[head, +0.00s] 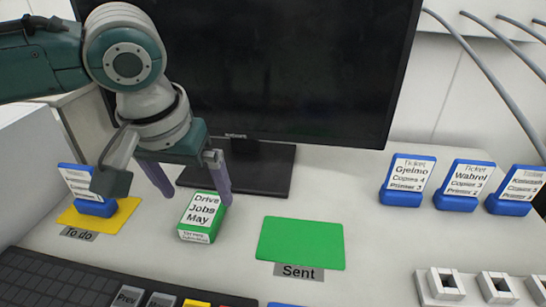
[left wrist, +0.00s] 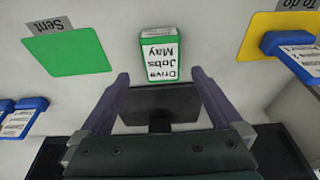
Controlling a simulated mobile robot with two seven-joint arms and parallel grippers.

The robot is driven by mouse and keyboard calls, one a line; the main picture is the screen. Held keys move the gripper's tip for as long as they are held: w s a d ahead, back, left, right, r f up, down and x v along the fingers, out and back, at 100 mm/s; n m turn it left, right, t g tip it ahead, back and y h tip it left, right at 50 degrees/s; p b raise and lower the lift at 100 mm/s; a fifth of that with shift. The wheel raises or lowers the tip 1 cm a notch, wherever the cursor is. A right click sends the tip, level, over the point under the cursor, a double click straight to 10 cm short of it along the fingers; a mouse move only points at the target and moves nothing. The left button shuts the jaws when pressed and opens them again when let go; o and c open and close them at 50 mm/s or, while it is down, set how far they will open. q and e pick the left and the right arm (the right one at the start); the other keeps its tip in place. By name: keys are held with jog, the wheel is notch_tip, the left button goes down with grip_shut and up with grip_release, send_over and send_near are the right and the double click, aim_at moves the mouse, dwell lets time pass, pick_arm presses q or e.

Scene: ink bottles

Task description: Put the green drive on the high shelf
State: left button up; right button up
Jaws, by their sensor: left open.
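The green drive (head: 203,216) is a small green block with a white label reading "Drive Jobs May". It stands on the desk in front of the monitor stand, between the yellow and green mats. It also shows in the left wrist view (left wrist: 159,46), upside down and ahead of the fingers. My left gripper (head: 196,188) is open and empty, just above and behind the drive, its fingers apart and not visibly touching it. Both fingers (left wrist: 160,90) show in the left wrist view. My right gripper is not in view. I cannot make out a high shelf.
A yellow "To do" mat (head: 122,215) holds a blue ticket block (head: 95,205) at left. The green "Sent" mat (head: 300,243) is bare. A black monitor (head: 290,60) stands behind. Several blue ticket blocks (head: 407,181) stand at right. A keyboard (head: 60,280) lies in front.

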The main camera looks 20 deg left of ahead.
aim_at(202, 210)
pick_arm(q)
jog(key=b+x, duration=0.2)
jog(key=x, duration=0.3)
jog(key=shift+s+a+f, duration=0.1)
jog(key=shift+a+f, duration=0.05)
jog(key=shift+f, duration=0.1)
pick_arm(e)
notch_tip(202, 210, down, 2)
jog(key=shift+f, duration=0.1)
pick_arm(q)
grip_shut()
jog(key=shift+r, duration=0.1)
